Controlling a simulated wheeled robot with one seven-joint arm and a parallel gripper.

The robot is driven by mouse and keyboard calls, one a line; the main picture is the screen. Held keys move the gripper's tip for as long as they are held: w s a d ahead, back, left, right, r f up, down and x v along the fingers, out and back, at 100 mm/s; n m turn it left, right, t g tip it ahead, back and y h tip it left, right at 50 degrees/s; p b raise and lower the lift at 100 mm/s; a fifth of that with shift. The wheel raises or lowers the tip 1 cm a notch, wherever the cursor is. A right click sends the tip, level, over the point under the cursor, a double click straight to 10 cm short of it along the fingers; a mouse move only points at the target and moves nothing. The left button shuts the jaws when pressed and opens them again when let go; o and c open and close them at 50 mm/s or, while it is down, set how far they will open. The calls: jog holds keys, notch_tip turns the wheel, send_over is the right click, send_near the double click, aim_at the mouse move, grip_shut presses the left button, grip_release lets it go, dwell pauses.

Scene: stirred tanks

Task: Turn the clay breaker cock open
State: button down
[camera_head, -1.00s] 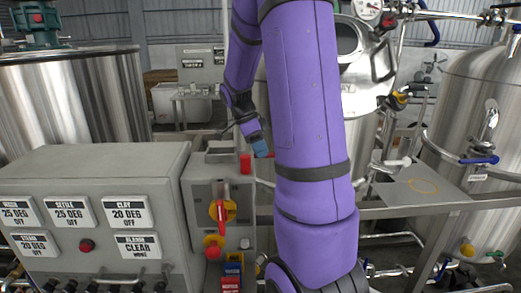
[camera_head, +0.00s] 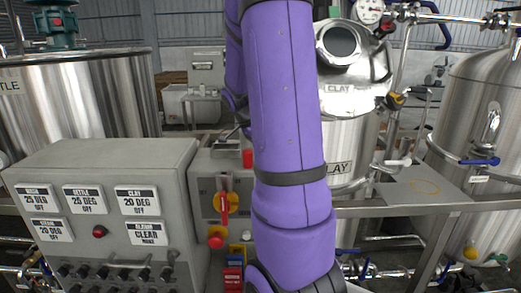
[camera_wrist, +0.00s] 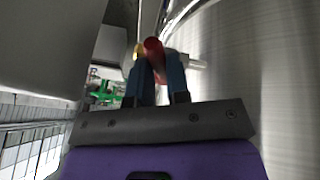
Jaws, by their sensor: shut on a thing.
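In the wrist view my gripper (camera_wrist: 158,64) has its two blue fingers shut on a small red handle (camera_wrist: 153,47), which I take to be the clay breaker cock's. A yellowish brass part (camera_wrist: 138,50) and a pale pipe stub (camera_wrist: 196,64) sit beside it, close to a curved steel wall. How far the handle is turned I cannot tell. In the head view the steel clay tank (camera_head: 338,143), labelled CLAY, stands behind my purple arm. My arm hides the gripper and the cock there.
A grey control box (camera_head: 105,170) with temperature plates and knobs stands at the left. A red-and-yellow switch (camera_head: 224,203) is on the panel beside it. A steel frame with a flat plate (camera_head: 425,192) runs to the right. Other steel tanks (camera_head: 485,120) stand at both sides.

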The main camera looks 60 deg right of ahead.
jog(key=shift+s, duration=0.1)
jog(key=c, duration=1.1)
grip_release()
jog(key=v, duration=1.1)
jog(key=shift+s+a, duration=0.1)
